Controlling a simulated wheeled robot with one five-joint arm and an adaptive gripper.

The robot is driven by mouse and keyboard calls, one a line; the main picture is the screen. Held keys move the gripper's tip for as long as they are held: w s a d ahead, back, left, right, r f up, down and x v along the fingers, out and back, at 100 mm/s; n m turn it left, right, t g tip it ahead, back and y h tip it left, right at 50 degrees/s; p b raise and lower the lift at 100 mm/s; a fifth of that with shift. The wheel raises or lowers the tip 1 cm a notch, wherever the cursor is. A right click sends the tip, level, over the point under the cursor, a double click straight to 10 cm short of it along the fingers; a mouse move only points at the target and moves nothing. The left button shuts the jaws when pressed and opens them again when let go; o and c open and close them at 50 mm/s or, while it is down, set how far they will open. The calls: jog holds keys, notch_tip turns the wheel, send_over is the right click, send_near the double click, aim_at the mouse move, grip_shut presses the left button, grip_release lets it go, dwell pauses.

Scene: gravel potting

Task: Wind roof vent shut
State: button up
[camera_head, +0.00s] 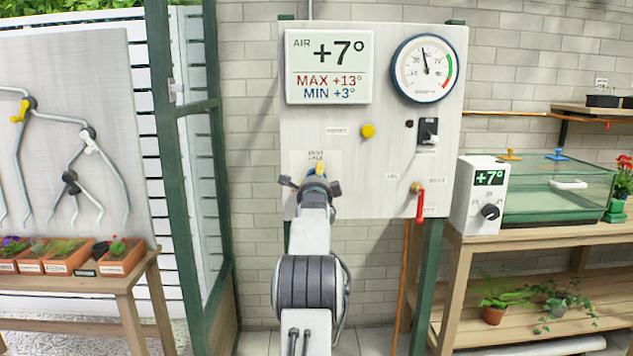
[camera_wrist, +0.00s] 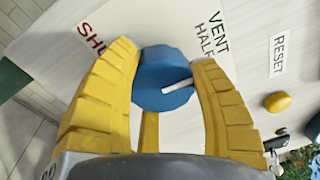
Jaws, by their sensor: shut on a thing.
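A blue round knob (camera_wrist: 152,72) with a white pointer line is on the pale wall panel (camera_head: 360,190). My gripper (camera_wrist: 165,56) has its yellow fingers on either side of the knob and is shut on it. The white line points right in the wrist view, towards the right finger and roughly to the VENT HALF label (camera_wrist: 210,34). A partly hidden label starting SHU (camera_wrist: 92,36) is at the upper left. In the head view my gripper (camera_head: 318,174) is against the panel and hides the knob. The roof vent itself is not identifiable.
On the panel are a yellow button (camera_head: 368,131), a black switch (camera_head: 428,131), a red lever (camera_head: 420,203), a dial gauge (camera_head: 424,68) and an AIR display (camera_head: 329,67). A white controller (camera_head: 480,195) and glass case (camera_head: 555,190) stand on the right bench. A green post (camera_head: 170,150) stands left.

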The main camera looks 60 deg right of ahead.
jog(key=o, duration=0.9)
jog(key=shift+w+a, duration=0.15)
jog(key=shift+w, duration=0.05)
jog(key=o, duration=0.3)
jog(key=shift+s, duration=0.1)
jog(key=shift+v, duration=5.95)
